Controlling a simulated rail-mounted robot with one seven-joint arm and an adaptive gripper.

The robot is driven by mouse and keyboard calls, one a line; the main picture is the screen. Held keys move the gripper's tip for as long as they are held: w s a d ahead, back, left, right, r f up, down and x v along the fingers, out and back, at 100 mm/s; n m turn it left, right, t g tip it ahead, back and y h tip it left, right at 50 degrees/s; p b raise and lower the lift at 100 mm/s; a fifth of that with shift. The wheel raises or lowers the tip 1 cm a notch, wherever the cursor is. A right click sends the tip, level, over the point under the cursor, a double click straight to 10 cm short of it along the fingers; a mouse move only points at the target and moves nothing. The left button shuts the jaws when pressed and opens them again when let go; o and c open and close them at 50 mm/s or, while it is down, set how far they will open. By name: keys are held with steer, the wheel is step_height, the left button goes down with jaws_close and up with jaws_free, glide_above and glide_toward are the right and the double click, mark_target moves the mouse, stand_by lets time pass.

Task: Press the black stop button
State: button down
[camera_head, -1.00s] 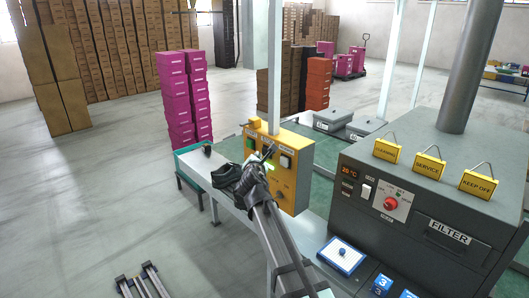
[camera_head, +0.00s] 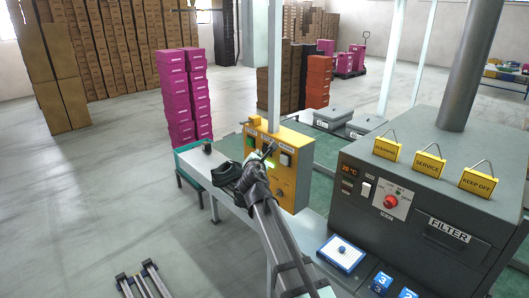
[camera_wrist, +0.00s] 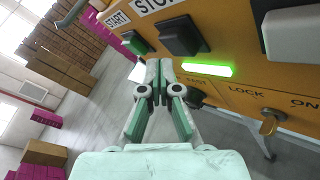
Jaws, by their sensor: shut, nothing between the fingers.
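The yellow control box (camera_head: 290,191) stands beside the conveyor. In the wrist view its orange face (camera_wrist: 232,40) fills the upper right. The black stop button (camera_wrist: 182,36) is a square block under the STOP label (camera_wrist: 152,5). A dark green start button (camera_wrist: 135,42) sits left of it under the START label (camera_wrist: 116,19). My gripper (camera_wrist: 159,66) is shut and empty, with its fingertips just below these two buttons in the picture. Contact cannot be told. In the head view my gripper (camera_head: 267,152) is in front of the box, and the stop button is hard to make out.
A green light (camera_wrist: 207,70) glows on the panel, with a key switch (camera_wrist: 270,121) to its lower right. Dark shoes (camera_head: 227,175) lie on the white conveyor (camera_head: 238,207). A grey filter machine (camera_head: 430,200) stands right of the box. Open floor lies left.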

steer(key=shift+d, duration=0.1)
stand_by(0.4)
steer(key=shift+w+d+p, duration=0.25)
steer(key=shift+w+p, duration=0.05)
steer(key=shift+w+d+p, duration=0.3)
steer(key=shift+w+d, duration=0.05)
steer(key=shift+w, duration=0.05)
stand_by(1.0)
steer(key=shift+s, duration=0.1)
stand_by(0.4)
steer(key=shift+s+a+b, duration=0.3)
steer(key=shift+s+a, duration=0.3)
steer(key=shift+a, duration=0.05)
steer(key=s+a+b, duration=0.1)
steer(key=s+a, duration=0.2)
steer(key=shift+s+a, duration=0.25)
steer(key=shift+a, duration=0.05)
stand_by(0.3)
stand_by(0.5)
